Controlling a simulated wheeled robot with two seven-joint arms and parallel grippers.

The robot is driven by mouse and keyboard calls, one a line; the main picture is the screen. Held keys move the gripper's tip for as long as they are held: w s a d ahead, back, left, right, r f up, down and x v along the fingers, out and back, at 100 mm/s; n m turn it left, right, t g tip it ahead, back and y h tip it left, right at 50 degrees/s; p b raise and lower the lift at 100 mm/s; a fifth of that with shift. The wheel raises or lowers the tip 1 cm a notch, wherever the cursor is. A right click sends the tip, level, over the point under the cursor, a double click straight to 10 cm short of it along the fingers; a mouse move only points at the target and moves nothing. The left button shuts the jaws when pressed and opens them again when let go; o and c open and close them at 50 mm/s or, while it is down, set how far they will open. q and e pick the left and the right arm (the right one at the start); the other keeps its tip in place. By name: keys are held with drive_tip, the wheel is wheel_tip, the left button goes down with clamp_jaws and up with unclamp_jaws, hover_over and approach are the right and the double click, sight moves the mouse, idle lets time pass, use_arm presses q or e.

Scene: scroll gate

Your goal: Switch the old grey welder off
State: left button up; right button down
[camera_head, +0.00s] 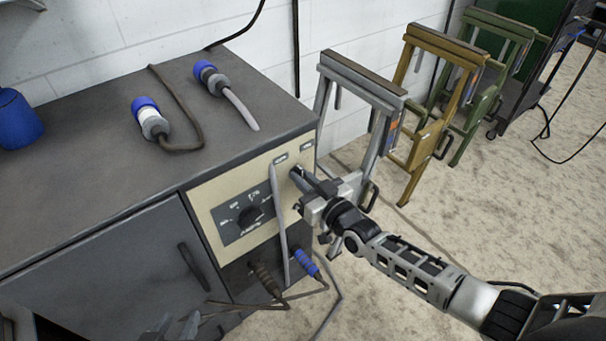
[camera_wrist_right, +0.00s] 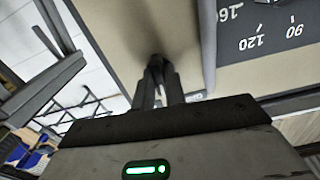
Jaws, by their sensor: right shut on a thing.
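The old grey welder shows a beige front panel (camera_head: 207,200) with a black dial plate and knob (camera_head: 250,214). My right gripper (camera_head: 298,173) is at the panel's upper right, its fingers pointing at the panel. In the right wrist view, the fingers (camera_wrist_right: 157,68) are shut close together against the beige face, on a small dark part that they mostly hide. I take this part to be the switch, but its position cannot be read. My left gripper (camera_head: 180,325) shows only partly at the bottom edge, its tips apart and empty, away from the panel.
A grey cable (camera_head: 279,220) hangs down the panel front, left of my right gripper. Brown and blue plugs (camera_head: 305,263) sit below the dial. Two blue-ended connectors (camera_head: 150,120) lie on the grey top. Folded metal stands (camera_head: 362,95) stand to the right.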

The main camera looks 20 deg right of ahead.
drive_tip(key=n+p, duration=0.1)
drive_tip(key=n, duration=0.7)
drive_tip(key=shift+n, duration=0.4)
idle(0.4)
drive_tip(key=c, duration=1.5)
unclamp_jaws()
drive_tip(key=shift+o, duration=0.2)
drive_tip(key=v, duration=1.6)
drive_tip(key=shift+p, duration=0.35)
drive_tip(key=shift+a, duration=0.1)
